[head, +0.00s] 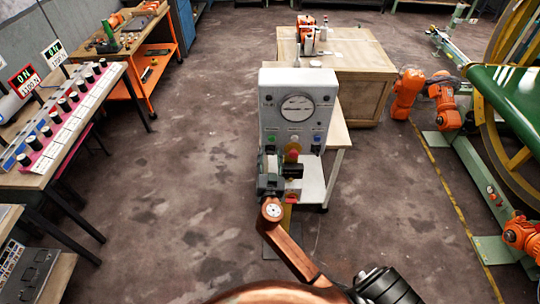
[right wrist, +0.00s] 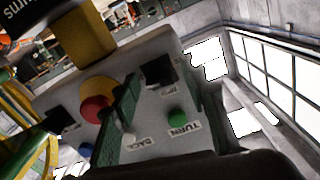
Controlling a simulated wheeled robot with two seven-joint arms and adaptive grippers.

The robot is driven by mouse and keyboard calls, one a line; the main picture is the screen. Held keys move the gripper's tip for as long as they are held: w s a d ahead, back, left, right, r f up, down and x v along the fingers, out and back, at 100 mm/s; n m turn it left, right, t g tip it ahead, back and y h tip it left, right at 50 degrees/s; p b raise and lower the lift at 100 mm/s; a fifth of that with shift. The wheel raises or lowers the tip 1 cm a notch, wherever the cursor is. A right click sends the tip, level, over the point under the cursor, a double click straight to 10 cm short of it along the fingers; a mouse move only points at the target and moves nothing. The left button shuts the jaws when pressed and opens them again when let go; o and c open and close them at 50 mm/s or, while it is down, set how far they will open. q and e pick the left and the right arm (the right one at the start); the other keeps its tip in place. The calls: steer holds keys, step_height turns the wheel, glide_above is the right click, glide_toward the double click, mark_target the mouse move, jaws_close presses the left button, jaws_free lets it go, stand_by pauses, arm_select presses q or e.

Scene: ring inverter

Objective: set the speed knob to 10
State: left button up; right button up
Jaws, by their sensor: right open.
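The grey control cabinet (head: 268,100) stands in the middle of the head view, with a round dial (head: 297,107) on its upper face. I cannot tell which part is the speed knob, and no setting is readable. My right gripper (head: 272,176) is in front of the cabinet's lower left. In the right wrist view its two green ribbed finger pads are apart, with nothing between them that I can see held. A green button (right wrist: 178,118) labelled TURN, a "BACK" label and a black square part (right wrist: 158,72) show near the pads. My left gripper is not in view.
A red button (right wrist: 96,109) on a yellow base and a yellow block (right wrist: 88,42) are close to the fingers. A wooden crate (head: 362,85) stands behind the cabinet. A workbench with a knob panel (head: 62,120) is at left. The floor beside the cabinet is clear.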

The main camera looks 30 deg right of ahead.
steer(key=shift+c, duration=0.5)
jaws_close()
